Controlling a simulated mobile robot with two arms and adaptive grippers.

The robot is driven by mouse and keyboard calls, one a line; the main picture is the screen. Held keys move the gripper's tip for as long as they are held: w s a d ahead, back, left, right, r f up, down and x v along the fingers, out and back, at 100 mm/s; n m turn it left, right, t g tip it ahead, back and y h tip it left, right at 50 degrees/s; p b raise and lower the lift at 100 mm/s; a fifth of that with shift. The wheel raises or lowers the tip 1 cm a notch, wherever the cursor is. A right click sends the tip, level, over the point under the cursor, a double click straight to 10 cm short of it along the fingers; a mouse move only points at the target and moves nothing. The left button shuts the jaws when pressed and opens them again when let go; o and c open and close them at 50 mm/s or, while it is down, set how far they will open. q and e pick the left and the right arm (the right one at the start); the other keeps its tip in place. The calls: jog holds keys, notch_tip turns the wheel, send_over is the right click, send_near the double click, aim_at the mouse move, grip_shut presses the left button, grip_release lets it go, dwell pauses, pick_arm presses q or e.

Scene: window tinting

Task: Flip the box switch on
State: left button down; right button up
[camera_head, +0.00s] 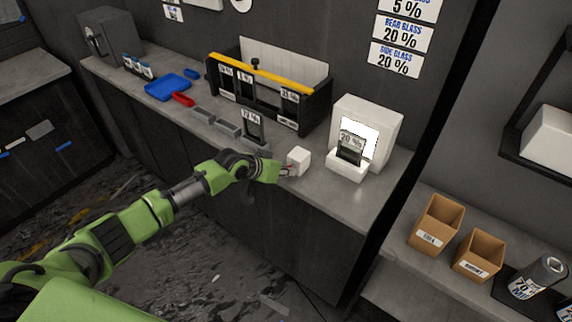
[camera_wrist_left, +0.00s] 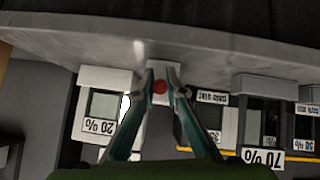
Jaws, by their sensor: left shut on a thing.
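The box switch is a small white box (camera_head: 299,156) on the grey counter, left of the white light-box device. In the left wrist view, which is upside down, the white box (camera_wrist_left: 155,68) shows a round red part (camera_wrist_left: 160,86) on its face. My left gripper (camera_head: 287,171) is at the near side of the box. In the wrist view its fingers (camera_wrist_left: 161,84) stand on either side of the red part, shut on the switch. Whether the switch is on or off cannot be told. My right gripper is not in view.
The white light-box (camera_head: 391,126) stands close right of the switch, a 20 % tint sample (camera_head: 350,146) before its bright panel. A black rack with a yellow bar (camera_head: 262,73) stands behind left. A tinted sample stand (camera_head: 254,127) is left of the switch. The counter's front right is clear.

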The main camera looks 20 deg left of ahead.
pick_arm(q)
jog(key=shift+w+r+g+p, duration=0.1)
jog(key=shift+r+g+p, duration=0.2)
jog(key=shift+g+p, duration=0.3)
jog(key=shift+g+y, duration=0.3)
jog(key=c, duration=2)
grip_release()
jog(key=shift+c, duration=0.2)
jog(key=v, duration=1.2)
jog(key=shift+f, duration=0.1)
